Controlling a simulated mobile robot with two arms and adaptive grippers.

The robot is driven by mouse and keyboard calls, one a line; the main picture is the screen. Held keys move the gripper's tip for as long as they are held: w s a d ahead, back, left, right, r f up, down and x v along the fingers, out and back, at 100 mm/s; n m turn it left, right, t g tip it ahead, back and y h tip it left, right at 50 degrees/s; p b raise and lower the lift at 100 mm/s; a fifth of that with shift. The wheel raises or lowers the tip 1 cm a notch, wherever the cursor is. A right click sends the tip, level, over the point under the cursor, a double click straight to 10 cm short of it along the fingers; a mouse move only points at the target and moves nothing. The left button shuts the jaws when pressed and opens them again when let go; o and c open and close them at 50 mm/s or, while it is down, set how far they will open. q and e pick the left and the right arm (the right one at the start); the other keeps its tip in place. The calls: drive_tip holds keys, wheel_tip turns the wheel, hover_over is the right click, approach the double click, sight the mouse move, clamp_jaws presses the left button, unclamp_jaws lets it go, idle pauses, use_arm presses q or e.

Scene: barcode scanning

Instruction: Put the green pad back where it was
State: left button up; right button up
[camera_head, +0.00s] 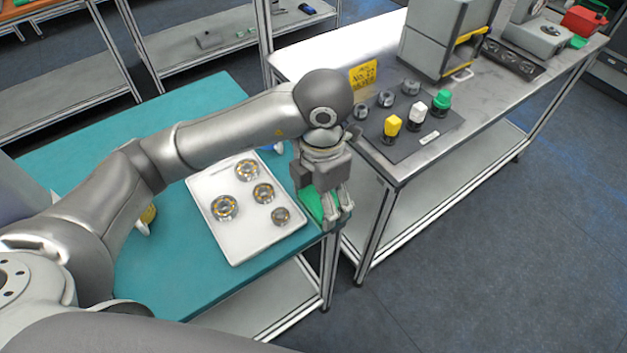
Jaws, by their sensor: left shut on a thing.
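The green pad (312,204) is a flat, bright green piece at the right front corner of the teal table, partly hidden by my left gripper. My left gripper (338,222) points down at that corner and is shut on the green pad. I cannot tell whether the pad touches the table or is held just above it. My right gripper is not in view.
A white tray (247,245) with several ring-shaped bearings lies on the teal table (160,290) left of my gripper. A metal bench (400,168) on the right holds a dark board (398,150) with yellow, white and green-topped pieces. A gap separates table and bench.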

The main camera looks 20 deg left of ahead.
use_arm(q)
drive_tip(key=w+a+f, duration=0.1)
drive_tip(key=w+f, duration=0.1)
drive_tip(key=w, duration=0.1)
drive_tip(key=w+a+f+p, duration=0.1)
drive_tip(key=w+a+f, duration=0.1)
drive_tip(key=w+f, duration=0.1)
drive_tip(key=w+a+f+p, duration=0.1)
drive_tip(key=w+f, duration=0.1)
drive_tip(key=w, duration=0.1)
drive_tip(key=shift+w+a+f, duration=0.35)
drive_tip(key=shift+w+f, duration=0.05)
drive_tip(key=shift+w+a+f+p, duration=0.15)
drive_tip(key=shift+w+f+p, duration=0.15)
drive_tip(key=shift+f+p, duration=0.1)
drive_tip(key=shift+w+a+f, duration=0.1)
drive_tip(key=shift+f, duration=0.25)
wheel_tip(320, 180, down, 2)
drive_tip(key=shift+f+p, duration=0.1)
drive_tip(key=shift+p, duration=0.85)
drive_tip(key=shift+f, duration=0.25)
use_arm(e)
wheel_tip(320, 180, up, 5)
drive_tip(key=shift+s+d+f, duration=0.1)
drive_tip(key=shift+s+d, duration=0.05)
